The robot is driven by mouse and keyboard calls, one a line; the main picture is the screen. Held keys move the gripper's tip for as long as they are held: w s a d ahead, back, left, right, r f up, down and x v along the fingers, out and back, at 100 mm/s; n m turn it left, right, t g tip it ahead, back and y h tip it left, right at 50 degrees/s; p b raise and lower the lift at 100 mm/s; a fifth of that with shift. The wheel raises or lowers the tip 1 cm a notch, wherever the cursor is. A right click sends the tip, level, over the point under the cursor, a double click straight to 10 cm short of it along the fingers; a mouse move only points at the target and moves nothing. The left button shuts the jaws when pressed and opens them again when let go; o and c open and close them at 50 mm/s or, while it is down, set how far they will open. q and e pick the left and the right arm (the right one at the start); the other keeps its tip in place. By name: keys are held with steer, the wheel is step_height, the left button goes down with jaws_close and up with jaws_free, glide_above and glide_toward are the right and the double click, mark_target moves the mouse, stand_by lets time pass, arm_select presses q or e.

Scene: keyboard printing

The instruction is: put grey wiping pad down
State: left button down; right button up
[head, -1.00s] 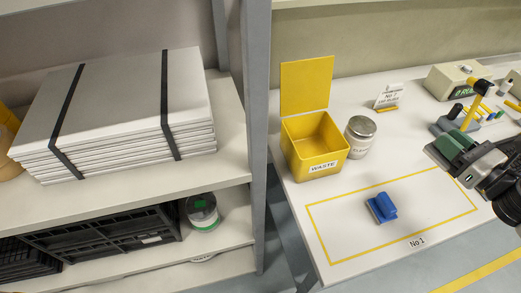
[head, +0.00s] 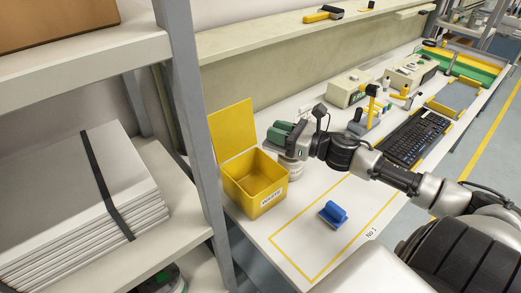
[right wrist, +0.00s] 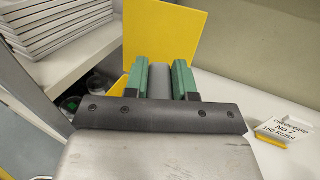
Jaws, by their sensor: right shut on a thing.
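My right gripper (head: 278,136) hangs above the table just right of the yellow waste box. Its green fingers (right wrist: 160,80) are shut on a grey thing, which fits the grey wiping pad (right wrist: 160,82); only a narrow rounded part of it shows between them. In the head view the fingers hide the pad. A white jar (head: 291,170) stands below the gripper, partly covered by it. My left gripper is not in view.
The yellow waste box (head: 238,190) stands open, lid raised. A blue block (head: 333,213) lies inside the yellow outline marked No 1, with bare table around it. A keyboard (head: 415,138) lies farther right. A grey shelf post (head: 190,110) rises left of the table. A small sign (right wrist: 280,128) stands at right.

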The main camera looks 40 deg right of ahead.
steer(key=w+a+f, duration=0.2)
steer(key=w+f, duration=0.1)
steer(key=f, duration=0.4)
steer(key=shift+a+f, duration=0.35)
steer(key=o, duration=0.9)
steer(key=shift+w+r+p, duration=0.1)
steer(key=shift+p, duration=0.2)
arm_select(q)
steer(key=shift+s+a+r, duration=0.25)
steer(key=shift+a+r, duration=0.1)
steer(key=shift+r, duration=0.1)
arm_select(e)
steer(key=shift+o, duration=0.2)
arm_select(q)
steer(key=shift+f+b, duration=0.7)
arm_select(e)
steer(key=r+v, duration=0.1)
steer(key=v, duration=1.1)
